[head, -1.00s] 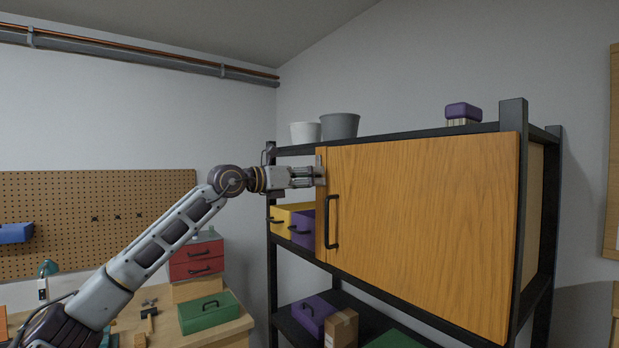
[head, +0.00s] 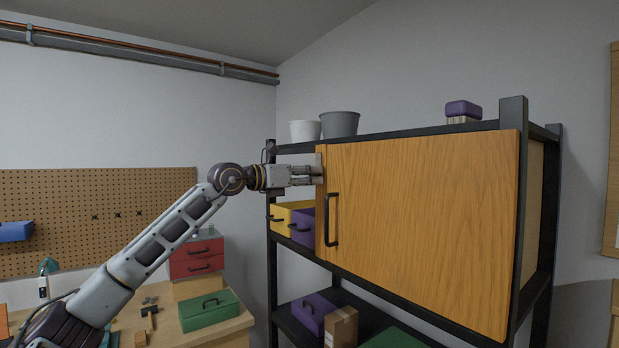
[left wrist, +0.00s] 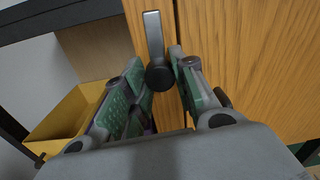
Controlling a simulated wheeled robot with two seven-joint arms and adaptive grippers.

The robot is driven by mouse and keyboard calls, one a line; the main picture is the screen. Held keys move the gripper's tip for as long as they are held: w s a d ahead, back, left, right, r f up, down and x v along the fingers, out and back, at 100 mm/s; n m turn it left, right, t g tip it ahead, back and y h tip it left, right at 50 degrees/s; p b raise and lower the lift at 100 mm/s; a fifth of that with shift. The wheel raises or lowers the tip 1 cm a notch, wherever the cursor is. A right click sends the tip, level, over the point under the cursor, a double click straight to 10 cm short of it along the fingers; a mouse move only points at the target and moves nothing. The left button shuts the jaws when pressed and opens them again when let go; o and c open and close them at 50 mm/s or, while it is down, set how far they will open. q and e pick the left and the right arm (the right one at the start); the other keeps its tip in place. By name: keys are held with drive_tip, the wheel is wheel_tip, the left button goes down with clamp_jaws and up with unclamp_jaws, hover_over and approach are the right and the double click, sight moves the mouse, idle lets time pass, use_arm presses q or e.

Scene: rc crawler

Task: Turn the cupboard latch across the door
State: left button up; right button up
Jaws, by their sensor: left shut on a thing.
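The cupboard door (head: 420,220) is a closed orange wood panel with a black bar handle (head: 333,220). Along its left edge runs a narrow wooden strip (head: 320,240). The latch (left wrist: 153,35) is a grey metal bar with a round black knob (left wrist: 159,77) at its near end. In the left wrist view the bar lies along the strip, beside the door seam and not over the door. My left gripper (head: 318,175) reaches the strip from the left. In the left wrist view its fingers (left wrist: 163,82) stand on both sides of the knob, shut on the latch. My right gripper is not in view.
The cupboard sits in a black shelf rack (head: 272,250). A yellow bin (left wrist: 68,117) and a purple box (head: 301,227) are left of the door, below my gripper. Pots (head: 340,124) stand on top. A workbench with a green toolbox (head: 208,310) is at lower left.

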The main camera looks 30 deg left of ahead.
use_arm(q)
drive_tip(key=shift+m, duration=0.4)
drive_tip(key=m, duration=0.3)
drive_tip(key=shift+m, duration=0.4)
drive_tip(key=m, duration=0.9)
drive_tip(key=shift+y+p, duration=0.3)
drive_tip(key=shift+p, duration=0.1)
drive_tip(key=shift+m, duration=1.8)
drive_tip(key=o, duration=1.1)
drive_tip(key=shift+c, duration=0.2)
